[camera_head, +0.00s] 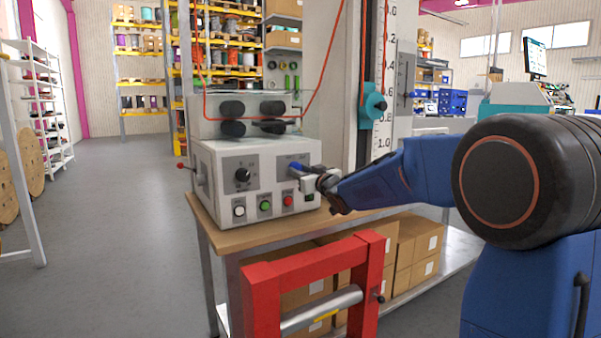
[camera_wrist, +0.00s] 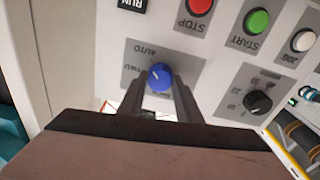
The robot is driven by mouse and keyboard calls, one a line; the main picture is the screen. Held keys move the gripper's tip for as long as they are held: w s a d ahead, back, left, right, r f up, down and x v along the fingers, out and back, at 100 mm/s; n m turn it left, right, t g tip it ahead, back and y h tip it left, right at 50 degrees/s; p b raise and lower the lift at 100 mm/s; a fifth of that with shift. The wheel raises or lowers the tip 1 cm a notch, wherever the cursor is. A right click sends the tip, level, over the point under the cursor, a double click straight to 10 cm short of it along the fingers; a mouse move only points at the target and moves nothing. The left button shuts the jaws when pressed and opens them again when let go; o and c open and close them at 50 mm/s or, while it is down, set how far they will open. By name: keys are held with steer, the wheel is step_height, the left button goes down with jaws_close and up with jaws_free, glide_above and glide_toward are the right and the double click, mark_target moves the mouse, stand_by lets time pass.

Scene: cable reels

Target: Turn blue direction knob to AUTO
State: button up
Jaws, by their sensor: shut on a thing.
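The blue direction knob (camera_wrist: 160,77) sits on the front panel of the white control box (camera_head: 215,165). In the wrist view the labels AUTO and FWD show beside it, upside down. A pale mark shows on the knob's face, but I cannot tell for sure which label it points to. My gripper (camera_wrist: 161,88) is shut on the blue knob, one finger on each side. In the head view the gripper (camera_head: 309,179) reaches the panel's right side from the right, and a bit of blue shows at its tip.
A black knob (camera_head: 242,175) and white, green (camera_head: 265,205) and red (camera_head: 288,201) buttons share the panel. The box stands on a wooden table (camera_head: 240,228). A red frame with a roller (camera_head: 310,265) stands in front.

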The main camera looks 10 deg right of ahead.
steer(key=shift+f, duration=0.2)
steer(key=o, duration=1)
steer(key=shift+r, duration=0.1)
steer(key=shift+o, duration=0.2)
steer(key=v, duration=1.7)
steer(key=shift+s, duration=0.2)
steer(key=shift+d, duration=0.2)
